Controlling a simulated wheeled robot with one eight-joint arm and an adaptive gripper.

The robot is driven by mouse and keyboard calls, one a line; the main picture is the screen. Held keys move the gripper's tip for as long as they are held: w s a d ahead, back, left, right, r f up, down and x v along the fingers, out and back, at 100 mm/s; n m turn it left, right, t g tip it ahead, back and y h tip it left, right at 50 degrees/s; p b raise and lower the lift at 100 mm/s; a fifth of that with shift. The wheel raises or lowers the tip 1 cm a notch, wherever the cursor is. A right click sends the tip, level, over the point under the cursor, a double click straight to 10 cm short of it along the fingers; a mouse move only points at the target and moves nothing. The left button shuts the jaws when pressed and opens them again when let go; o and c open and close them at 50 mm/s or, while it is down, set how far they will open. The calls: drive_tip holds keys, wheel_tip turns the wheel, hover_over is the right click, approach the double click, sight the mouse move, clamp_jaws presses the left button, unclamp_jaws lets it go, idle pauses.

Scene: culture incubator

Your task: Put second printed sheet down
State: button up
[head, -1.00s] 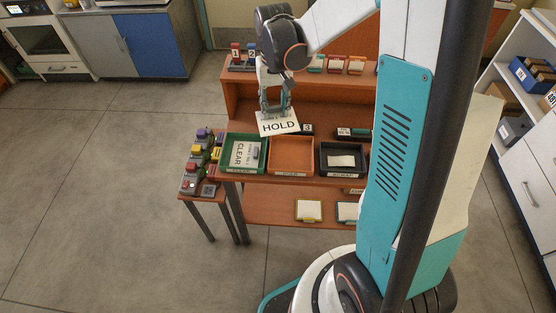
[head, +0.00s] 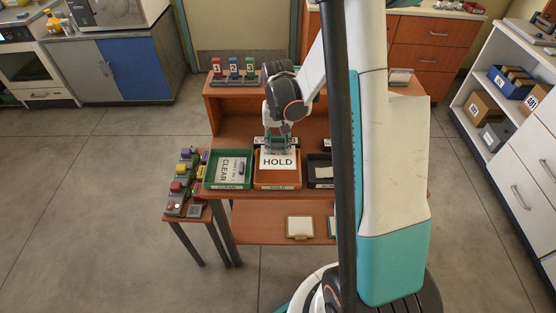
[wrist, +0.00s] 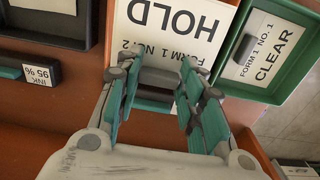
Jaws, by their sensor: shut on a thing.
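The white printed sheet marked HOLD (head: 278,162) lies over the orange tray (head: 277,186), roughly level and lined up with it. It also shows in the wrist view (wrist: 180,20), reading upside down. My gripper (wrist: 155,85) is shut on the sheet's grey grip block, at the sheet's back edge; the gripper also shows in the head view (head: 277,145). I cannot tell whether the sheet touches the tray floor. The other sheet, marked CLEAR (head: 225,170), lies in the green tray (head: 228,187) to the left, with its own grey block on it.
A black tray (head: 320,184) stands right of the orange one, partly hidden by my arm. Numbered red, green and blue items (head: 233,70) stand on the upper shelf. A side table with coloured switches (head: 183,180) is at left. A yellow-edged pad (head: 300,227) lies on the lower shelf.

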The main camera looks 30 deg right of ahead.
sight(278, 156)
drive_tip(key=shift+f+b, duration=0.9)
drive_tip(key=shift+f, duration=2.2)
drive_tip(key=shift+f, duration=0.15)
drive_tip(key=o, duration=0.9)
wheel_tip(278, 156, up, 12)
drive_tip(key=p, duration=0.4)
drive_tip(key=shift+p, duration=0.3)
